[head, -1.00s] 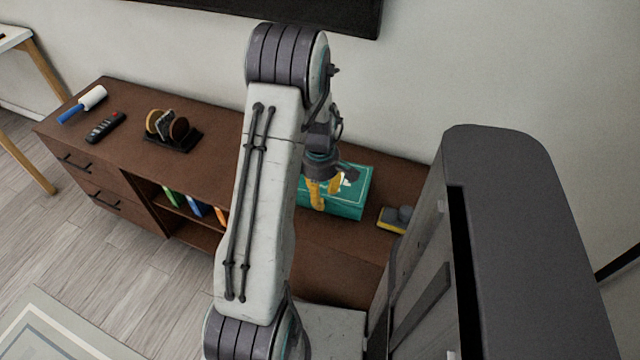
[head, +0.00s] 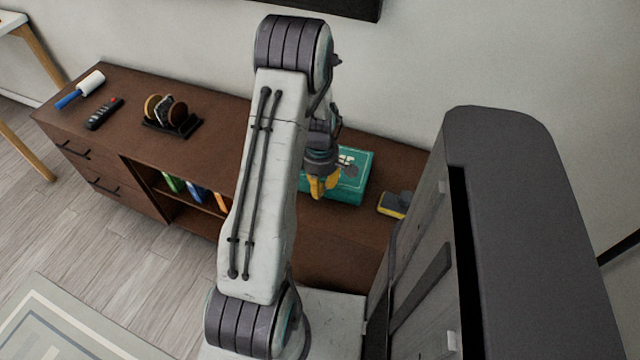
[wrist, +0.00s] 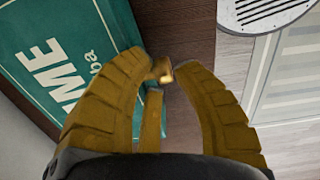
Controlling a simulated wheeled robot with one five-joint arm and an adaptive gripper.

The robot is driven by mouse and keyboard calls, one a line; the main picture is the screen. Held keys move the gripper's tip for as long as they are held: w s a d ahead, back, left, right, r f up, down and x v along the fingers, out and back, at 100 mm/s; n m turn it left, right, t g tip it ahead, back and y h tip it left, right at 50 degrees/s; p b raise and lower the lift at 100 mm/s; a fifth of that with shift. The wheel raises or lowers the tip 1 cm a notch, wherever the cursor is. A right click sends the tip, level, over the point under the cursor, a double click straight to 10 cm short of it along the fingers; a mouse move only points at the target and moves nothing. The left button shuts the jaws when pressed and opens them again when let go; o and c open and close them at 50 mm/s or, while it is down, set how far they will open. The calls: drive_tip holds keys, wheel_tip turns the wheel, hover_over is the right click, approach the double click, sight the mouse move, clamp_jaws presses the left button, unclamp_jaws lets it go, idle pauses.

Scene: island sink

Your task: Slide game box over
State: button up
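The game box (head: 351,181) is teal green with white print and lies flat on the right part of the brown cabinet. In the head view my gripper (head: 321,193) points down at its front left part, and my arm hides its left end. In the wrist view the box (wrist: 48,62) fills the left side, with large white letters on it. My gripper's yellow fingers (wrist: 165,68) curve inward, with a gap between the tips. Box green also shows between the fingers. I cannot tell whether they touch the box.
A yellow and grey sponge-like item (head: 393,204) lies right of the box. A coaster holder (head: 172,118), a remote (head: 104,113) and a lint roller (head: 81,90) are on the left of the cabinet top (head: 212,105). The wall is close behind.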

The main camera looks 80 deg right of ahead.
clamp_jaws()
idle(0.6)
drive_tip(key=shift+w, duration=0.1)
